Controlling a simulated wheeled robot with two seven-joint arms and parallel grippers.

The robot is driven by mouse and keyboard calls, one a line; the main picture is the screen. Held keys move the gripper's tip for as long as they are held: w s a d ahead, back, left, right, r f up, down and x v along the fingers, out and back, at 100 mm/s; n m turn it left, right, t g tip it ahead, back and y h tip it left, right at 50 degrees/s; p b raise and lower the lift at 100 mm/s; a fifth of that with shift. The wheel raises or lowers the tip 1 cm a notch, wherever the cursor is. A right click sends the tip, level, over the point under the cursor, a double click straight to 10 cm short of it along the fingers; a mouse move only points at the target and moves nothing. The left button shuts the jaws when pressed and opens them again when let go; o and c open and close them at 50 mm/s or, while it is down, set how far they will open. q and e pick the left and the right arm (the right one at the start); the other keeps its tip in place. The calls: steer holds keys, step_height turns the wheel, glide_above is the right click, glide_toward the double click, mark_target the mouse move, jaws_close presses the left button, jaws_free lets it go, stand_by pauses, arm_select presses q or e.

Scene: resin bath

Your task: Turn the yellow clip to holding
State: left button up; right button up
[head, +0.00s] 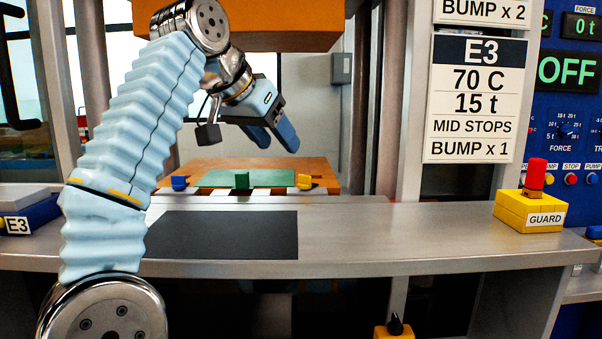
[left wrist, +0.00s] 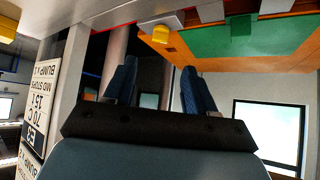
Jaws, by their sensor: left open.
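The yellow clip (head: 304,182) sits at the right front corner of the orange plate (head: 290,168). In the left wrist view, which is turned upside down, the yellow clip (left wrist: 160,34) is near the top, beside a pale grey pad and beyond my fingertips. My left gripper (head: 274,138) is open and empty, tilted downward above the plate. It is apart from the clip, up and slightly left of it in the head view. Its two blue fingers also show in the left wrist view (left wrist: 158,82). My right gripper is not in view.
A green panel (head: 217,179) lies on the plate, with a green clip (head: 241,180) and a blue clip (head: 179,183) along the front. An orange block (head: 270,40) hangs above. A steel column (head: 387,100) stands right. A dark mat (head: 222,235) lies on the ledge.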

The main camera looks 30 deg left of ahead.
mark_target(305, 185)
arm_select(q)
steer(key=x, duration=1.1)
steer(key=shift+f, duration=0.1)
jaws_close()
steer(key=shift+y, duration=0.3)
steer(key=n+y, duration=0.2)
steer(key=n, duration=0.1)
steer(key=shift+d+n, duration=0.2)
steer(key=shift+n, duration=0.1)
steer(key=shift+w+d+n+g+y, duration=0.1)
steer(key=shift+n+g+y, duration=0.5)
steer(key=shift+n+y, duration=1.05)
steer(key=shift+n, duration=0.25)
